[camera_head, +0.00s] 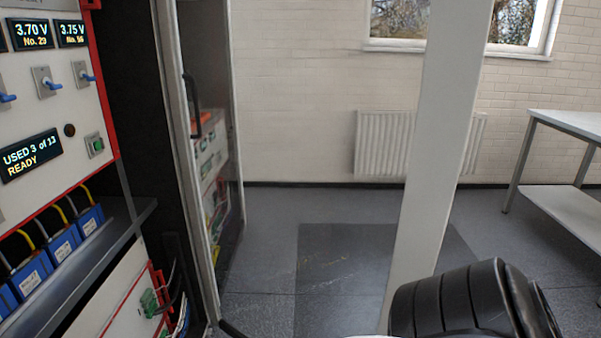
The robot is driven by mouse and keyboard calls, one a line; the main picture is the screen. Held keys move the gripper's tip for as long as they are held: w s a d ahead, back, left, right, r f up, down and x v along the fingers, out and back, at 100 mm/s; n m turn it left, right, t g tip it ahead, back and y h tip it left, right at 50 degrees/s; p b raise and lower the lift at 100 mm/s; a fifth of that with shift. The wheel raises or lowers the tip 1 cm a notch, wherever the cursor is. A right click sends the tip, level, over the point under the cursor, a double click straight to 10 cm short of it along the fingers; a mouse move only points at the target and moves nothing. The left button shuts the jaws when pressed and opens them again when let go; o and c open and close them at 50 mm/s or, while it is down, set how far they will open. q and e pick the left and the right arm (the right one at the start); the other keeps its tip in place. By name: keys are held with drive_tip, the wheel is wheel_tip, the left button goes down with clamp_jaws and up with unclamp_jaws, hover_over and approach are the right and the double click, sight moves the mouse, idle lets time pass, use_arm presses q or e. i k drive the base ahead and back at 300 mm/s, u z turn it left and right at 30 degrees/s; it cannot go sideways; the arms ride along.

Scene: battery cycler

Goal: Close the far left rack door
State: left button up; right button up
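A tall rack door (173,90) with a light frame and a see-through or reflecting pane stands open at the left, to the right of the rack. A dark vertical handle (192,105) is on it. The rack (60,115) has a white panel with displays, blue-tipped switches and a red edge. Its open front shows between the panel and the door. Neither gripper's fingers can be seen, so no contact with the door or handle shows.
A leaning white beam (440,150) crosses the view right of centre, above a black ribbed part (460,300) at the bottom. Blue battery units (62,245) sit on the rack shelf. A work table (565,120) stands at right. Floor right of the door is clear, with a dark mat (340,265).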

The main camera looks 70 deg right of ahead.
sight(456, 44)
drive_tip(key=k, duration=0.7)
drive_tip(key=u, duration=2.55)
drive_tip(key=k, duration=2.75)
drive_tip(key=z, duration=1.25)
